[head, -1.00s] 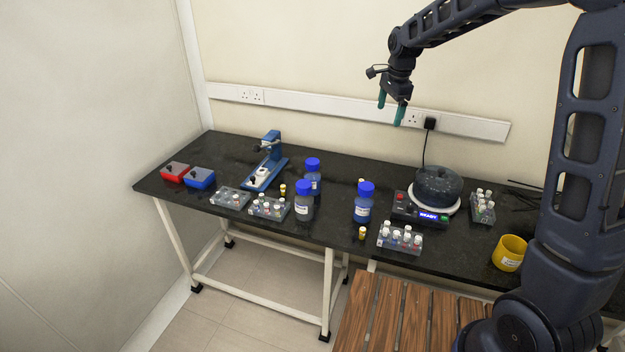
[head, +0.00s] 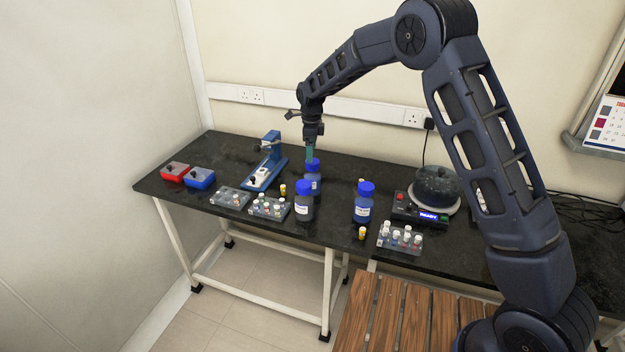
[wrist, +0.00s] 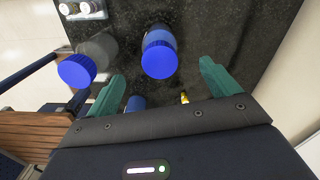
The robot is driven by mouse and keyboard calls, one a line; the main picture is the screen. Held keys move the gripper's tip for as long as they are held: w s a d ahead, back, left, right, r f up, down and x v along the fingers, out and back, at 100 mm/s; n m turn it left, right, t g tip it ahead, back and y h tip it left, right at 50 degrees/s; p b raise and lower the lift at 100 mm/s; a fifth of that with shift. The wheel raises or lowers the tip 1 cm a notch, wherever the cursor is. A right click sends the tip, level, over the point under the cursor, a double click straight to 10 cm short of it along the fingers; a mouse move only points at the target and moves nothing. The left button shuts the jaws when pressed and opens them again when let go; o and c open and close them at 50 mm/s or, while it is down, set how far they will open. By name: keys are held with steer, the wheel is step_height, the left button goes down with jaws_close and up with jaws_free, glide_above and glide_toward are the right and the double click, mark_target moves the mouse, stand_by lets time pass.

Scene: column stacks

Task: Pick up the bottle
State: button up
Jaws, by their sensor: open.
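Three blue-capped bottles stand upright on the black bench: a rear one (head: 313,184), a front one (head: 304,208) and a right one (head: 363,207). My gripper (head: 310,154) points down just above the rear bottle's cap, its teal fingers open and empty. In the wrist view the rear bottle's cap (wrist: 160,59) lies ahead, between the lines of the two fingers. The front bottle's cap (wrist: 77,71) is outside the left finger. The right bottle (wrist: 136,103) is mostly hidden behind my gripper's body.
Vial racks stand at left (head: 268,209) and right (head: 400,240). A blue microscope-like stand (head: 268,160) is left of the rear bottle. A round device (head: 436,188) on a display base is at right, and red (head: 174,171) and blue (head: 200,178) boxes are far left.

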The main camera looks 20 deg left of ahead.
mark_target(313, 171)
steer(key=f, duration=1)
steer(key=shift+d, duration=0.25)
steer(key=shift+c, duration=0.5)
steer(key=c, duration=1.1)
steer(key=shift+c, duration=0.9)
steer(key=shift+r, duration=0.1)
